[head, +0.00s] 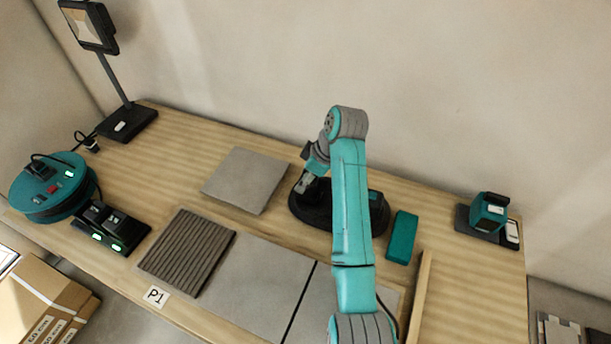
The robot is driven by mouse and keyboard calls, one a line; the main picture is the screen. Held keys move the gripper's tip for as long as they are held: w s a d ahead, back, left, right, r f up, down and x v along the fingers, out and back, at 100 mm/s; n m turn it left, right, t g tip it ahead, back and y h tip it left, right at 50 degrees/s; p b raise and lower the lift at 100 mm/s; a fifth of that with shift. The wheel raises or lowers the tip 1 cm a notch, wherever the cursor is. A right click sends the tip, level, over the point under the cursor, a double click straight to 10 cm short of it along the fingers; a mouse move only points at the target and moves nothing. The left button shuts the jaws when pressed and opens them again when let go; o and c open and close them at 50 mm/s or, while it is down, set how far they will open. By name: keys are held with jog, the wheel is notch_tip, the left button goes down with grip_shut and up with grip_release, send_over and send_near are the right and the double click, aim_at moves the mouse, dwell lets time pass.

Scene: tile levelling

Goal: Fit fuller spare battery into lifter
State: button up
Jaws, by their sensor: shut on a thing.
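The lifter (299,208), a black rounded base with a part of its body showing right of my arm, stands on the bench behind the tile row. My gripper (304,184) is over its left part, pointing down. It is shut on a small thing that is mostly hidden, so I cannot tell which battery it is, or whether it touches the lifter. My arm covers the middle of the lifter. A black charger (128,247) at the left has black battery-like blocks (107,217) on it and green lights along its front.
A teal cable reel (50,190) and a lamp (118,75) stand at the left. A grey tile (246,180) and a ribbed tile (187,252) lie mid-bench. A teal block (402,237) lies right of the lifter. A teal device (489,212) stands on a dark tray at the right.

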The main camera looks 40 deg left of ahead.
jog(key=shift+f, duration=0.35)
dwell(0.3)
jog(key=o, duration=1.2)
jog(key=shift+o, duration=0.2)
jog(key=v, duration=0.7)
jog(key=shift+d+r, duration=0.1)
jog(key=shift+r, duration=0.15)
jog(key=shift+w, duration=0.1)
